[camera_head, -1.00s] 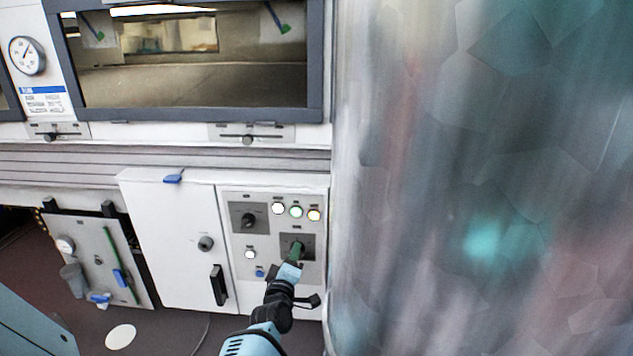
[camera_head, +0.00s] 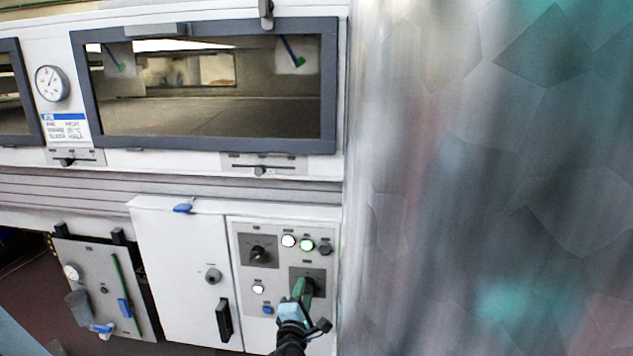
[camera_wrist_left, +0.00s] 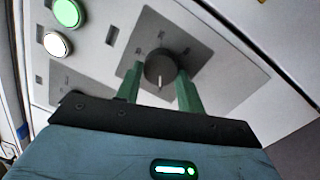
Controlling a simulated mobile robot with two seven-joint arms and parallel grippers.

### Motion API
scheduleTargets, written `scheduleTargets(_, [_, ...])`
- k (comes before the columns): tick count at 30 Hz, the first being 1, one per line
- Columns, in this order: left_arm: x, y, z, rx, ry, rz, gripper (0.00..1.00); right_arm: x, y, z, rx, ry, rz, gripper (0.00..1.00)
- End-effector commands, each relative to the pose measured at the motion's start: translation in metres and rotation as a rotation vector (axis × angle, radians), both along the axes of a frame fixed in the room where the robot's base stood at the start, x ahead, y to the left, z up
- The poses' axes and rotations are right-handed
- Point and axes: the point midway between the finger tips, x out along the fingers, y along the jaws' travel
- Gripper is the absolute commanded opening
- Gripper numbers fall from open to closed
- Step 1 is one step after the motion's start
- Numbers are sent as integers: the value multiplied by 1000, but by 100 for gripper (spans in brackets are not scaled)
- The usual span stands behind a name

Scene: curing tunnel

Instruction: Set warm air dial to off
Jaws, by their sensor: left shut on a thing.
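A grey control panel (camera_head: 243,300) on the white cabinet carries two dark dials. The upper dial (camera_head: 258,253) is free. My left gripper (camera_head: 303,289) is at the lower right dial, its green fingers covering most of it in the head view. In the left wrist view the round dark dial (camera_wrist_left: 160,66) sits between the two green fingers, which are shut on it. A short white mark on this dial points toward my gripper. The dial labels are too small to read, so I cannot tell which is the warm air dial. My right gripper is not in view.
Above the dials, a white lamp (camera_head: 289,240) and a green lamp (camera_head: 307,245) are lit beside a dark lamp (camera_head: 325,249). A black door handle (camera_head: 223,320) is to the left. A large blurred translucent surface (camera_head: 490,180) fills the right side.

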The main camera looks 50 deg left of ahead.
Motion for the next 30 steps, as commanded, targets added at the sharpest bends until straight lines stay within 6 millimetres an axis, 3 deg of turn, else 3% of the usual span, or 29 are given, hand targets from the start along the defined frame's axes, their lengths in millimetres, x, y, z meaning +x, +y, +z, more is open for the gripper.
scheduleTargets(1, [6, -2, 11, 1, -26, -5, 15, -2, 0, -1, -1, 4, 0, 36])
scheduleTargets(17, [6, -3, 11, -19, -42, -6, 15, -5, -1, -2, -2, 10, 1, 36])
scheduleTargets(18, [6, -3, 11, -19, -42, -6, 39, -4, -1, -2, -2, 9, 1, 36])
scheduleTargets(23, [5, -2, 10, -21, -40, -5, 60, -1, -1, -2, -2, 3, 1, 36])
scheduleTargets(30, [3, -1, 6, -23, -34, -2, 60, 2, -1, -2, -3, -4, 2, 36])
